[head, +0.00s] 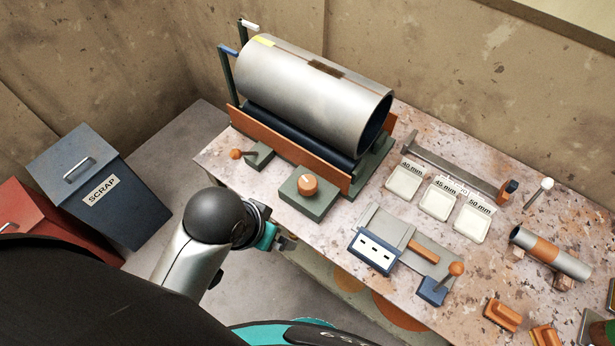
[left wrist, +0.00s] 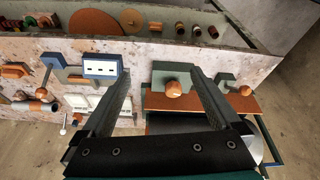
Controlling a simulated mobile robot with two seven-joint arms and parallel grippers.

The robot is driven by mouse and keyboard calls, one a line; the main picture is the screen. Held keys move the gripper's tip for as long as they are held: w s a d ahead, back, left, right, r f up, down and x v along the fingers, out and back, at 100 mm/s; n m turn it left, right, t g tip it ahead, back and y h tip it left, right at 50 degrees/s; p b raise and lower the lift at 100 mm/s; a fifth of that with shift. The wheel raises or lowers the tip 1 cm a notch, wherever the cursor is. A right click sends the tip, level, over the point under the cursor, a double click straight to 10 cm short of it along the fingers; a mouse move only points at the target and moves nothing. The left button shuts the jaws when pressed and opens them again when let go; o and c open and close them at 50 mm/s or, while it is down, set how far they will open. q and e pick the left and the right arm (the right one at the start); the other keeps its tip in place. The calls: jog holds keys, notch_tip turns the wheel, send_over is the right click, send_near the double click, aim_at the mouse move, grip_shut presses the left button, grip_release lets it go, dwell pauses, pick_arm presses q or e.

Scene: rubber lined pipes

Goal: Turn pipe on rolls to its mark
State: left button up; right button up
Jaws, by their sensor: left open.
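A large grey pipe (head: 310,90) lies on dark rolls (head: 290,128) in a green cradle with an orange front board. It has a yellow patch (head: 264,41) near its left end and a dark brown patch (head: 326,68) on top. A white-tipped pointer (head: 250,25) stands on a post at its left end. A green box with an orange knob (head: 307,186) sits in front, and an orange-ball lever (head: 236,154) is left of it. My left gripper (head: 285,243) is open and empty off the bench's front edge; the knob (left wrist: 173,88) shows between its fingers. My right gripper is out of view.
Right on the bench (head: 350,215) are pale trays (head: 403,181) labelled 40, 45 and 50 mm, a blue socket box (head: 374,254), a blue-based lever (head: 433,289) and a small banded pipe (head: 550,253). A scrap bin (head: 125,205) stands left on the floor.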

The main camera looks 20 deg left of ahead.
pick_arm(q)
jog(key=w+d+f+h, duration=0.1)
jog(key=w+d+f, duration=0.1)
jog(key=w+d, duration=0.3)
notch_tip(320, 180, up, 3)
jog(key=n+g+y, duration=0.2)
jog(key=n+g, duration=0.1)
jog(key=n, duration=0.1)
send_over(308, 182)
notch_tip(308, 182, down, 15)
jog(key=b, duration=0.2)
jog(key=shift+b, duration=0.35)
jog(key=c, duration=1.4)
